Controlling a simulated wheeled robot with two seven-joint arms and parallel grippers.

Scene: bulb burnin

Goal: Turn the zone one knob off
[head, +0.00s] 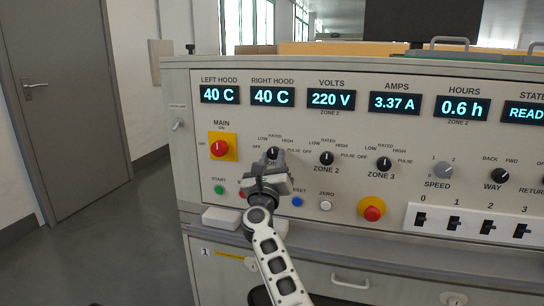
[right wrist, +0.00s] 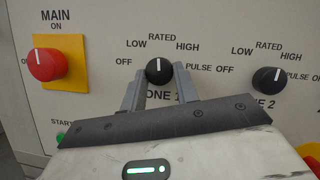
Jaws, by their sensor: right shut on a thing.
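The zone one knob (right wrist: 159,71) is a black round knob on the cream panel, its white mark pointing straight up toward RATED. OFF is printed to its left and PULSE to its right. The knob also shows in the head view (head: 273,153), partly covered by my gripper. My right gripper (right wrist: 160,78) has a finger on each side of the knob and is shut on it. The gripper also shows in the head view (head: 272,164), reaching up from below. The zone one label is partly hidden behind the fingers. My left gripper is not in view.
The red main switch (head: 219,148) on a yellow plate is to the left. The zone 2 knob (head: 326,158) and zone 3 knob (head: 384,163) are to the right. Below are a green start button (head: 220,189), blue button (head: 297,202) and red mushroom button (head: 372,208).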

